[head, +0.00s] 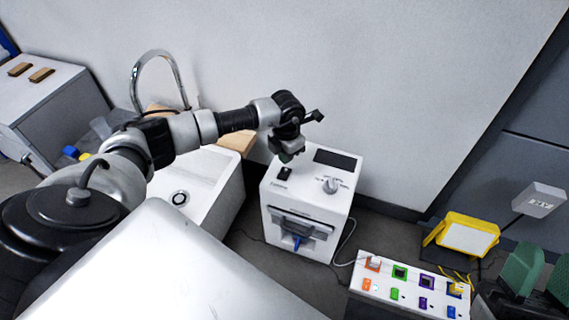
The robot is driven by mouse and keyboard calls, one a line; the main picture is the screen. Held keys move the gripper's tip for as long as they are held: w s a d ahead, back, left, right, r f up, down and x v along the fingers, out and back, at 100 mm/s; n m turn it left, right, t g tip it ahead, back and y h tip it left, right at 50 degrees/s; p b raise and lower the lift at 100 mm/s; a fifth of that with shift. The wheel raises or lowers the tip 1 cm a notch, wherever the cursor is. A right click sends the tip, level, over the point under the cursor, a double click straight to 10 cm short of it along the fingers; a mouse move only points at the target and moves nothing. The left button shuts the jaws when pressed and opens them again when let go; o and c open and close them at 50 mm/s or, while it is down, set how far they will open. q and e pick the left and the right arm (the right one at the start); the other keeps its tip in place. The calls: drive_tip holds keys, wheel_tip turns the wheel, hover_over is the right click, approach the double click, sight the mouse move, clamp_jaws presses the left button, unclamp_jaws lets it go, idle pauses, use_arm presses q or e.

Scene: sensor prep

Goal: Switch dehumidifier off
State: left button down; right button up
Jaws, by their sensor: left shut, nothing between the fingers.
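The dehumidifier (277,204) is a white box on the floor against the wall. Its top carries a small black switch (284,174), a round dial (330,185) with markings and a dark panel (335,159). I cannot tell the switch's position. My left gripper (287,157) is shut and empty, pointing down just above the rear left of the top, close to the switch. Whether it touches is unclear. My right gripper is not in view.
A white power strip (410,297) with coloured switches lies right of the dehumidifier, with a cable running to it. A sink (226,186) with a tall tap (158,54) stands to the left. A yellow work lamp (468,236) is at the right.

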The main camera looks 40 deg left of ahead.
use_arm(q)
drive_tip(key=shift+r+p, duration=0.6)
drive_tip(key=shift+r, duration=0.15)
drive_tip(key=shift+r+p, duration=0.35)
drive_tip(key=shift+r, duration=0.2)
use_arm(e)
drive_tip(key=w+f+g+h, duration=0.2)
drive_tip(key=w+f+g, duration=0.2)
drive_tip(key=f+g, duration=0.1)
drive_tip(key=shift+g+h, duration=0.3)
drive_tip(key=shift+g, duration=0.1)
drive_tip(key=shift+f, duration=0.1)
